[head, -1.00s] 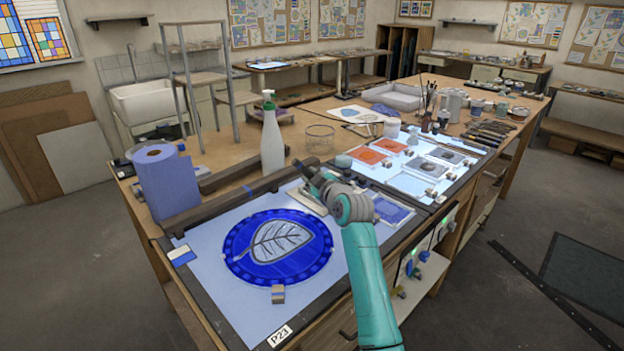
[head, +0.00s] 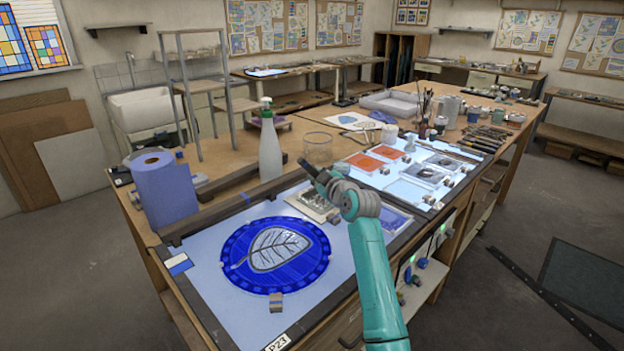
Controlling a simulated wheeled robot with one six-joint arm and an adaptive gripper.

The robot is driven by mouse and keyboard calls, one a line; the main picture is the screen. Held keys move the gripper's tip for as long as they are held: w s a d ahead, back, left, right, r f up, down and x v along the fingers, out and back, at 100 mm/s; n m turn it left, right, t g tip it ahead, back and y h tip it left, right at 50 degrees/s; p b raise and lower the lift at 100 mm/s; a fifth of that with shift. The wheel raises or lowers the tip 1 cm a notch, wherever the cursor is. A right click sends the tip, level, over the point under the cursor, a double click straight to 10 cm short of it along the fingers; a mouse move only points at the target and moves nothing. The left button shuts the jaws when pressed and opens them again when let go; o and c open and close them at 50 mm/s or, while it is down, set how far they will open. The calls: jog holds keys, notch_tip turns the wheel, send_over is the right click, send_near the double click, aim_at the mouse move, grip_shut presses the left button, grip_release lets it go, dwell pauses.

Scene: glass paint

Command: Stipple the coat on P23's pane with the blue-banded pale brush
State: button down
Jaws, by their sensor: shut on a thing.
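P23's pane (head: 236,272) is a round disc with a deep blue coat around a pale grey veined leaf. It lies flat on the lit panel (head: 330,265) at the front left, behind the P23 label (head: 277,343). My gripper (head: 306,167) is up and to the right of the pane, apart from it, near a small tray (head: 312,204). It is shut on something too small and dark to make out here. I cannot pick out the blue-banded pale brush; my gripper and wrist may hide it.
A spray bottle (head: 269,155), a blue paper roll (head: 165,190) and dark wooden bars (head: 225,207) stand behind the panel. A small block (head: 276,302) sits at the pane's front edge. Small coloured panes (head: 367,162) lie on another lit panel to the right.

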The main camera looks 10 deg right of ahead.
jog(key=shift+w+d, duration=0.6)
jog(key=shift+d, duration=0.25)
jog(key=shift+w+d, duration=0.55)
jog(key=shift+d, duration=0.25)
jog(key=shift+f, duration=0.1)
jog(key=shift+f, duration=0.75)
jog(key=shift+f, duration=0.3)
jog(key=shift+r, duration=0.1)
jog(key=shift+r, duration=1.05)
jog(key=s+a, duration=0.1)
jog(key=a, duration=0.6)
jog(key=shift+s+a, duration=0.2)
jog(key=shift+a, duration=0.05)
